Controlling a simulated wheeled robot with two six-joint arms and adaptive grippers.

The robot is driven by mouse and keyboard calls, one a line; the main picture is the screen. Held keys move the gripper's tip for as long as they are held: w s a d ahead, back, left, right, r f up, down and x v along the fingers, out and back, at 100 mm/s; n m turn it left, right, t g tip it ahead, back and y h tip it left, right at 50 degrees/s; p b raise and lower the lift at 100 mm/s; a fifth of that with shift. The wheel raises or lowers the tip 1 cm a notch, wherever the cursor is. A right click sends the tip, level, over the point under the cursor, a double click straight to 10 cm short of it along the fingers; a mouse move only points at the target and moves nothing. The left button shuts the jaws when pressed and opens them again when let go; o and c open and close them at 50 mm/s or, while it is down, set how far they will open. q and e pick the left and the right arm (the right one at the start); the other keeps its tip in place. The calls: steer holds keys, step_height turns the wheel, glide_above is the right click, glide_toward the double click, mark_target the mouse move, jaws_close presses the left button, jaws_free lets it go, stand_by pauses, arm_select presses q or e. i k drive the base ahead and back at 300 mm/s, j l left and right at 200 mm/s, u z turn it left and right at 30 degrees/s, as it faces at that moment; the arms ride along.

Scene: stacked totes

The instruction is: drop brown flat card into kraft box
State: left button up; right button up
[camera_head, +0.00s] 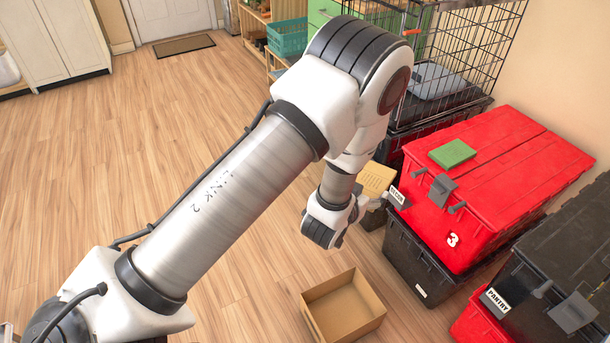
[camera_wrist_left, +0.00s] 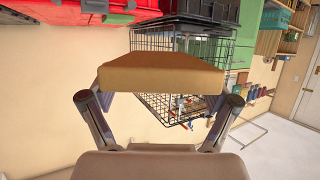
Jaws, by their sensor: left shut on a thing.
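The brown flat card (camera_wrist_left: 160,76) spans the space between my left gripper's two fingers in the left wrist view. In the head view the card (camera_head: 377,178) looks tan and is held up beside the red tote's front left corner. My left gripper (camera_head: 372,199) is shut on it, with the fingers partly hidden by the wrist. The kraft box (camera_head: 362,322) stands open on the floor, below and in front of the gripper. The part of its inside that I can see is empty. My right gripper is in neither view.
A red tote (camera_head: 440,222) on a black tote (camera_head: 408,270) stands right of the gripper, with a green flat block (camera_head: 452,153) on its lid. A black tote (camera_head: 575,255) is at the right edge. A wire crate (camera_head: 470,55) stands behind. The floor at left is clear.

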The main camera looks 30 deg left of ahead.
mark_target(334, 315)
steer(key=u, duration=0.55)
steer(key=j+z, duration=0.1)
steer(key=z, duration=0.35)
steer(key=j+z, duration=0.1)
steer(key=z, duration=0.75)
steer(key=k+j, duration=0.2)
steer(key=j, duration=0.15)
steer(key=k+j+z, duration=0.1)
steer(key=j, duration=0.3)
steer(key=k+j, duration=0.25)
steer(key=j, duration=0.1)
